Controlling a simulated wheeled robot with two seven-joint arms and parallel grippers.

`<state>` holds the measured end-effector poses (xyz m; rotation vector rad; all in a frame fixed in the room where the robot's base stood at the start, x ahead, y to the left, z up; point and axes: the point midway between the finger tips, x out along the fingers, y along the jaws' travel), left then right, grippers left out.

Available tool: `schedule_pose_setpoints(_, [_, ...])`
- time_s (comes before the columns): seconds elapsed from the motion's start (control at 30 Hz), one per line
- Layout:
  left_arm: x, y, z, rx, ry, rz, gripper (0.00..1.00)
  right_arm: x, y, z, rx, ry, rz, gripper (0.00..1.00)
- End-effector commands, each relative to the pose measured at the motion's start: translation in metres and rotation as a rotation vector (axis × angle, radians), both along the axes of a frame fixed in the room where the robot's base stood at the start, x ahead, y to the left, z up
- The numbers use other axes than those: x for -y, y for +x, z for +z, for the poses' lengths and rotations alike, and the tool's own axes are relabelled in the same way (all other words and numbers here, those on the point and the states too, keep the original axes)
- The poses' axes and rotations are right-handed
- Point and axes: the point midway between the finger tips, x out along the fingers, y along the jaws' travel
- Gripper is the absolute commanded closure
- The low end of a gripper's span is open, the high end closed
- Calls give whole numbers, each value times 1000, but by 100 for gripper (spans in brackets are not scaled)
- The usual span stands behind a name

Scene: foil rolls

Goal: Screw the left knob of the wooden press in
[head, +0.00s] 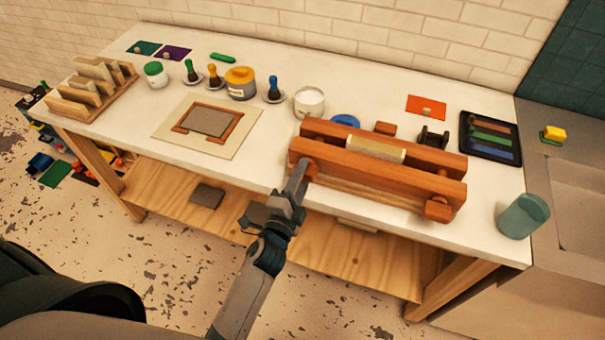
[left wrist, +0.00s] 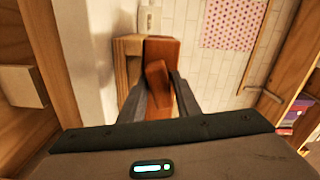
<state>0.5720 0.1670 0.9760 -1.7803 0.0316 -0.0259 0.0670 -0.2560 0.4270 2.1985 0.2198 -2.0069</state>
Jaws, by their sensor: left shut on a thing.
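The wooden press (head: 380,165) stands at the front of the white table, right of the middle, with two long red-brown beams and a pale block (head: 375,148) between them. Its right knob (head: 438,208) sticks out from the front beam's right end. My left gripper (head: 305,172) is at the front beam's left end, shut on the left knob, which its fingers mostly hide in the head view. In the left wrist view, the left knob (left wrist: 158,85) shows red-brown and turned at a slant between the two fingers (left wrist: 158,100), with the beam end behind it. My right gripper is not in view.
A framed grey panel (head: 208,121) lies left of the press. Jars and brushes stand behind it, beside a slotted wooden rack (head: 95,90). A black tray (head: 490,137) and a teal cup (head: 523,215) are at the right. A lower shelf (head: 170,190) runs under the tabletop.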

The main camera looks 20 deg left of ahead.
Motion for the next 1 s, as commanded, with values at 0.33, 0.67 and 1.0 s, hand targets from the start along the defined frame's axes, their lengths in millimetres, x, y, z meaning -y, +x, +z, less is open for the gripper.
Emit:
schedule_pose_setpoints(0.33, [3, -3, -6, -12, -2, -3, 93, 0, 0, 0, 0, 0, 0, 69])
schedule_pose_setpoints(0.67, [2, -2, -5, -9, -2, -3, 59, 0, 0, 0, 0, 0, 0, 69])
schedule_pose_setpoints(1.0, [1, -5, -3, -4, -1, -1, 59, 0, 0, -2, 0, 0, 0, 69])
